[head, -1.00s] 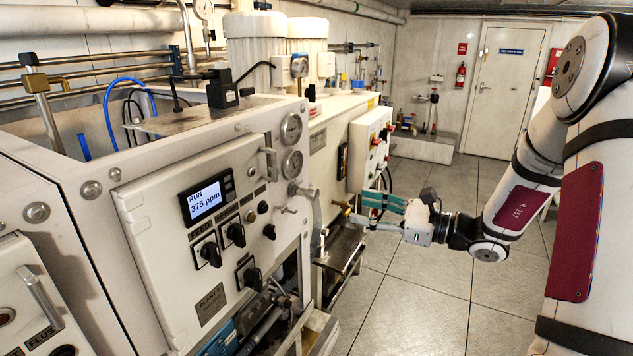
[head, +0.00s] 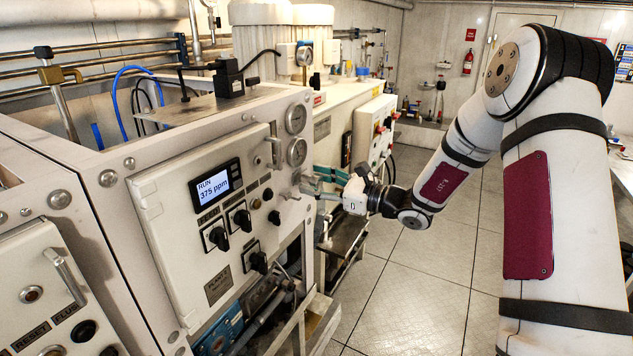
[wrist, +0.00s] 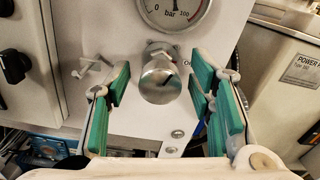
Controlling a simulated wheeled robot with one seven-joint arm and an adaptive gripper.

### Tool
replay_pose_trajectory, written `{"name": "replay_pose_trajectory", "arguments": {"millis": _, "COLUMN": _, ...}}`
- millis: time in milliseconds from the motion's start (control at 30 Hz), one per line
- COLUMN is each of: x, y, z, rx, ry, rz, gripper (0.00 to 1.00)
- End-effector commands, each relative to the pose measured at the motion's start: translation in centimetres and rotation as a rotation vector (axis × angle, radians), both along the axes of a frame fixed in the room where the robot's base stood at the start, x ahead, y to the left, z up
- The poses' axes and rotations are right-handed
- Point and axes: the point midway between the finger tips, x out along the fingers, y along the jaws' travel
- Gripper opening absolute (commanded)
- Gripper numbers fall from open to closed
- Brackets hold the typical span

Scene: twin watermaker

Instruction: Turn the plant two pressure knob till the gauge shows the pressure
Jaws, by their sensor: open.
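The pressure knob, a round metal knob with a dark mark on its face (wrist: 160,82), sticks out of the panel just below a gauge. My gripper (wrist: 163,100) is open, with one green-padded finger on each side of the knob and gaps between pads and knob. In the head view my gripper (head: 325,174) is at the panel's right edge and hides most of the knob. The lower gauge (head: 297,152) sits above it; the wrist view shows only this gauge's lower dial (wrist: 175,10), marked in bar, and its needle is not readable.
The plant panel (head: 165,215) carries a display (head: 211,190) reading RUN 375 ppm and several black selector knobs. A small metal lever (wrist: 92,68) is left of the knob. A second gauge (head: 296,118) is above. Open floor lies to the right.

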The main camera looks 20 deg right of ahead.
Motion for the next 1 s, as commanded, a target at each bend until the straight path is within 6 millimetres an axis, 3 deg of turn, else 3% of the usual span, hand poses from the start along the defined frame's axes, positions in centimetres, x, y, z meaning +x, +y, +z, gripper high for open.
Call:
{"name": "replay_pose_trajectory", "arguments": {"millis": 333, "x": 0.26, "y": 0.23, "z": 0.00, "rx": 0.000, "ry": 0.000, "rz": -0.001, "gripper": 0.49}}
{"name": "replay_pose_trajectory", "arguments": {"millis": 500, "x": 0.26, "y": 0.23, "z": -0.01, "rx": 0.000, "ry": 0.000, "rz": -0.001, "gripper": 0.10}}
{"name": "replay_pose_trajectory", "arguments": {"millis": 567, "x": 0.25, "y": 0.23, "z": -0.01, "rx": 0.000, "ry": 0.000, "rz": -0.001, "gripper": 0.00}}
{"name": "replay_pose_trajectory", "arguments": {"millis": 1000, "x": 0.20, "y": 0.18, "z": 0.05, "rx": 0.164, "ry": 0.164, "rz": -0.001, "gripper": 0.00}}
